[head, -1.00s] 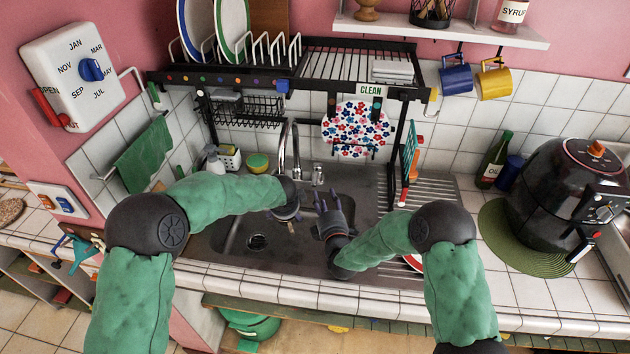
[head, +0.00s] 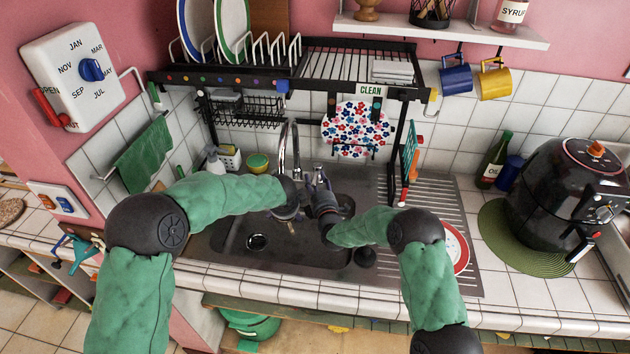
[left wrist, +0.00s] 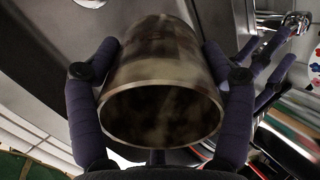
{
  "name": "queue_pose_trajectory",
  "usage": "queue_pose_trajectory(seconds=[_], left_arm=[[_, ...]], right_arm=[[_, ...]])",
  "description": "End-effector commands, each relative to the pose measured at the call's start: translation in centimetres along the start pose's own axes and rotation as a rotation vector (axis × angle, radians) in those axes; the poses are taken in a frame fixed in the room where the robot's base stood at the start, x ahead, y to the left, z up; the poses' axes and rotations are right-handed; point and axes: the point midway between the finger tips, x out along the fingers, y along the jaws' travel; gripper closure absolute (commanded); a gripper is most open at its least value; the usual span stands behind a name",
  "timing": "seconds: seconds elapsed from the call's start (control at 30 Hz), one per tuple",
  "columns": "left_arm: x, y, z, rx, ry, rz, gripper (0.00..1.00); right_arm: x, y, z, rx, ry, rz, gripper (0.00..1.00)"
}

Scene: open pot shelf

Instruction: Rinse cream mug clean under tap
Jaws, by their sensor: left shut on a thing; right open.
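The mug (left wrist: 160,85) fills the middle of the left wrist view. Its wall is cream and heavily stained with brown and dark blotches, and its round rim faces the camera. My left gripper (head: 290,214) is shut around it over the sink, and the arm and wrist mostly hide it in the head view. The chrome tap (head: 284,140) rises behind the sink (head: 230,238), close to the left gripper. My right gripper (head: 318,180) is open and empty, its fingers pointing back beside the tap. I cannot tell whether water runs.
A red-rimmed plate (head: 457,248) lies on the drainboard (head: 448,200) at right. A black dish rack (head: 420,94) stands over the sink. A black air fryer (head: 560,190) stands far right.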

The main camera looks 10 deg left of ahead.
Motion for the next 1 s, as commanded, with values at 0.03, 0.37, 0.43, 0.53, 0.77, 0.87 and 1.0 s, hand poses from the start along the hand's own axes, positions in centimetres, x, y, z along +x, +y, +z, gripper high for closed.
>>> queue_pose_trajectory(seconds=[0.03,0.37,0.43,0.53,0.77,0.87,1.0], left_arm=[[-0.06,-0.09,0.02,0.000,0.000,-0.002,0.76],[-0.06,-0.10,0.02,-0.001,0.000,-0.002,0.76],[-0.06,-0.10,0.02,0.000,0.000,-0.002,0.76],[-0.06,-0.10,0.02,0.000,0.000,-0.002,0.76],[-0.06,-0.10,0.02,0.000,0.000,-0.002,0.76],[-0.06,-0.09,0.02,0.000,0.000,-0.002,0.76],[-0.06,-0.10,0.02,0.000,0.000,-0.002,0.76]], right_arm=[[0.40,0.01,-0.02,0.000,0.000,0.000,0.54],[1.05,0.02,-0.03,0.000,0.000,-0.001,0.54],[1.04,0.02,-0.02,0.000,0.000,0.000,0.54],[1.04,0.03,-0.02,0.000,0.000,0.000,0.76],[1.02,0.00,-0.02,0.001,0.000,-0.001,1.00],[1.02,0.01,0.06,0.002,0.004,-0.001,1.00],[1.01,0.14,0.42,0.002,0.043,0.002,1.00]])
